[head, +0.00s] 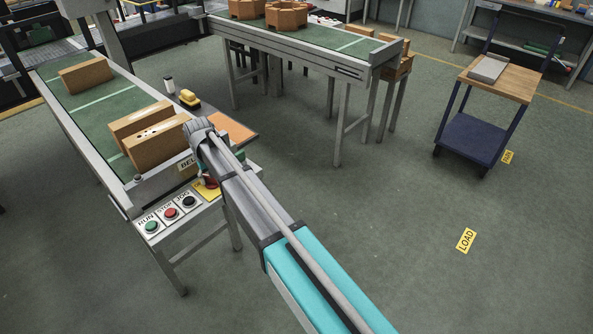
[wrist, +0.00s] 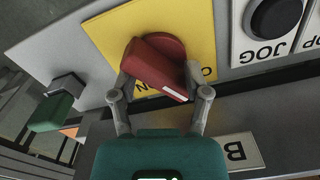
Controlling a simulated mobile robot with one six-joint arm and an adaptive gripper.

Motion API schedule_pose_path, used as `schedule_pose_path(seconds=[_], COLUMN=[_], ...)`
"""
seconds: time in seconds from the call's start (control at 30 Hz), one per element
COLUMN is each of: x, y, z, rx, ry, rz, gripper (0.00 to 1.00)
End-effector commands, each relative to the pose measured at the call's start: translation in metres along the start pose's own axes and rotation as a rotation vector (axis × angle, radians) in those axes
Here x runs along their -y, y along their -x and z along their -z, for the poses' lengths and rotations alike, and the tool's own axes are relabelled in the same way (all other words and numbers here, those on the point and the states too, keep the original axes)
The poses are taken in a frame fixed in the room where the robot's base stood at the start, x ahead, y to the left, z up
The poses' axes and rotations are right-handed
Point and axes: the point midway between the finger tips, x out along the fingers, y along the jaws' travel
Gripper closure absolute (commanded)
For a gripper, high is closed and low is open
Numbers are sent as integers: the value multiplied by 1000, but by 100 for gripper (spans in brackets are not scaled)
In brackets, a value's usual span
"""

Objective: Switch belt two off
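A red rotary switch (wrist: 155,62) sits on a yellow plate (wrist: 113,30) on the belt's control panel. Its handle lies slantwise, with a white mark at its lower right end. Letters on the plate are partly covered. My gripper (wrist: 158,78) has its fingers apart on both sides of the red handle; firm contact is not clear. In the head view the switch (head: 210,182) and plate (head: 205,193) are partly hidden by my arm. A label starting "BEL" (head: 186,165) is above them; its number is hidden.
Green RUN (head: 152,227), red STOP (head: 171,213) and black JOG (head: 190,201) buttons sit left of the switch. A green-headed part (wrist: 52,112) stands on the switch's other side. Boxes (head: 158,146) lie on the near belt (head: 82,100). A cart (head: 500,83) stands on clear floor at right.

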Motion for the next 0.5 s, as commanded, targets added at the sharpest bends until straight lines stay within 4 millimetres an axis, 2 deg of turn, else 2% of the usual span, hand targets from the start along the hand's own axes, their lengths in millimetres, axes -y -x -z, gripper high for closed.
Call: schedule_pose_path(seconds=[0.5], x=[0], y=[0], z=[0], rx=[0], ry=[-350], rz=[0], gripper=[40])
